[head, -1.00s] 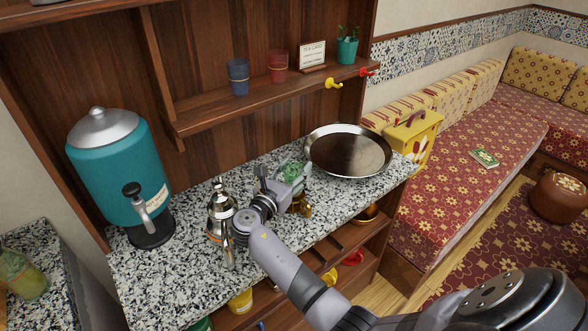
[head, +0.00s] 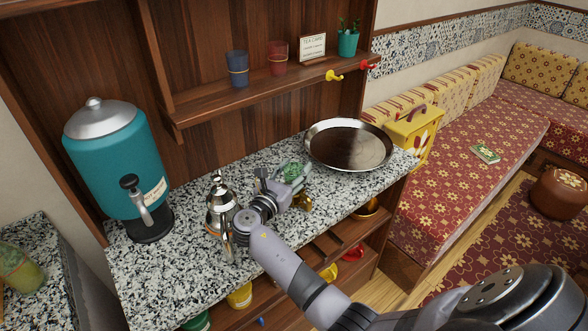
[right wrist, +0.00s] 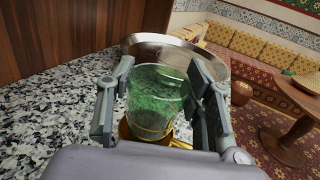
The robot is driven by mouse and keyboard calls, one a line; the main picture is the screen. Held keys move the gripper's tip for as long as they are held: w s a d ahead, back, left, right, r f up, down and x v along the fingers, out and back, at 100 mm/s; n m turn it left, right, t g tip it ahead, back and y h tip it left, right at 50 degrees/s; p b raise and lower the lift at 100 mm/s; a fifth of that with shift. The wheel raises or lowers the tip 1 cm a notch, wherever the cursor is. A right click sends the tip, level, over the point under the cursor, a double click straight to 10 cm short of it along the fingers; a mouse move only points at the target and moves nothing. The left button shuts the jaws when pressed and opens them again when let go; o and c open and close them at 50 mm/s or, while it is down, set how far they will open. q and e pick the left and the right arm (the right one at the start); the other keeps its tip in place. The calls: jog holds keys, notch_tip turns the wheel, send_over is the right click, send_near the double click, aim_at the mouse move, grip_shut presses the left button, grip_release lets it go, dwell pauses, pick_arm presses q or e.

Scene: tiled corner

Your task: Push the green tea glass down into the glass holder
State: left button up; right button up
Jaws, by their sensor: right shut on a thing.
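The green tea glass (head: 291,172) is upright between the fingers of my right gripper (head: 284,180). In the right wrist view, the glass (right wrist: 157,92) sits between the two dark finger pads of the gripper (right wrist: 160,98), which is shut on it. The gold glass holder (head: 303,201) is on the speckled counter, directly below the glass and partly hidden by the gripper. In the right wrist view, the holder's gold ring (right wrist: 149,134) shows around the glass's lower part. I cannot tell how deep the glass sits. My left gripper is not in view.
A silver teapot (head: 220,207) stands close left of my right gripper. A large round metal tray (head: 384,160) lies behind to the right. A teal dispenser (head: 110,155) stands at the left. A shelf (head: 205,105) with cups runs above. Some counter behind the gripper is clear.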

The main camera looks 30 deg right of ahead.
jog(key=shift+f+b, duration=0.8)
jog(key=shift+f, duration=0.6)
jog(key=o, duration=1.3)
notch_tip(320, 180, up, 10)
